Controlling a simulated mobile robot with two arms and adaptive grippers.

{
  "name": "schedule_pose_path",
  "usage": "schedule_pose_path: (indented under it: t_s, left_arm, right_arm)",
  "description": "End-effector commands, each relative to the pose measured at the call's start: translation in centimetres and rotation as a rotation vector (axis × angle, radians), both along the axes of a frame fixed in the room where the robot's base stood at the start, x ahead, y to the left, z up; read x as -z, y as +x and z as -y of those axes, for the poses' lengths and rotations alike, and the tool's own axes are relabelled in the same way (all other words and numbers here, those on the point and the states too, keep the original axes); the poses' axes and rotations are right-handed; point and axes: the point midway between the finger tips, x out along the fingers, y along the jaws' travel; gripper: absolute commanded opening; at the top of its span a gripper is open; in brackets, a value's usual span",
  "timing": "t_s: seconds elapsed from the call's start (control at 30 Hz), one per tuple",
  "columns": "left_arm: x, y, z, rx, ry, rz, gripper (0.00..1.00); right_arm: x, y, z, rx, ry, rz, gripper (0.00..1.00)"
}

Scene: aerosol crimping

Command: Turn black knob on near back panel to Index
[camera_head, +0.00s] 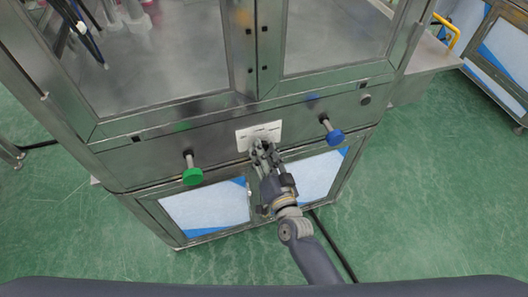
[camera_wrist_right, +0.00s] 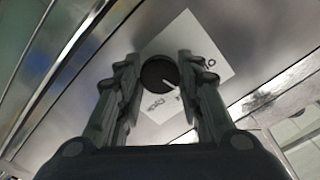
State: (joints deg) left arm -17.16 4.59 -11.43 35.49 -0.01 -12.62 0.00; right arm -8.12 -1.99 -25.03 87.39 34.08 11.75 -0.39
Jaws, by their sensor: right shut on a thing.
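The black knob (camera_wrist_right: 160,73) sits on a white label plate (camera_wrist_right: 203,42) and shows in the right wrist view, with a pale pointer line toward its lower right. The label has dark markings at its upper right and lower left, too small to read surely. My right gripper (camera_wrist_right: 158,80) has its two fingers on either side of the knob, shut on it. In the head view the right gripper (camera_head: 262,148) is at the white plate (camera_head: 259,132) on the steel panel, and it hides the knob there. My left gripper is not in view.
On the same panel a green button (camera_head: 192,175) sticks out to the left of the plate and a blue button (camera_head: 334,137) to the right. The cabinet's glass doors are above. Green floor (camera_head: 430,190) is open on the right.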

Motion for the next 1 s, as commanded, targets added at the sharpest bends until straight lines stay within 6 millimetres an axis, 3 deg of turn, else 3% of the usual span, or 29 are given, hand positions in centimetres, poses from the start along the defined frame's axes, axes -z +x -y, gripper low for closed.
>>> schedule_pose_path:
  t_s: [0.4, 0.97, 1.0]
  left_arm:
    - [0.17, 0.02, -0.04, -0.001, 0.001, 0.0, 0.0]
    - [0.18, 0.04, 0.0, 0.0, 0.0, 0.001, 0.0]
    - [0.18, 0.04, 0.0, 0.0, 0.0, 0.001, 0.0]
  right_arm:
    - [0.0, 0.02, 0.02, 0.0, 0.189, -0.062, 0.1]
    - [0.0, 0.01, 0.03, 0.001, 0.217, -0.071, 0.1]
    - [0.0, 0.01, 0.03, 0.0, 0.217, -0.07, 0.41]
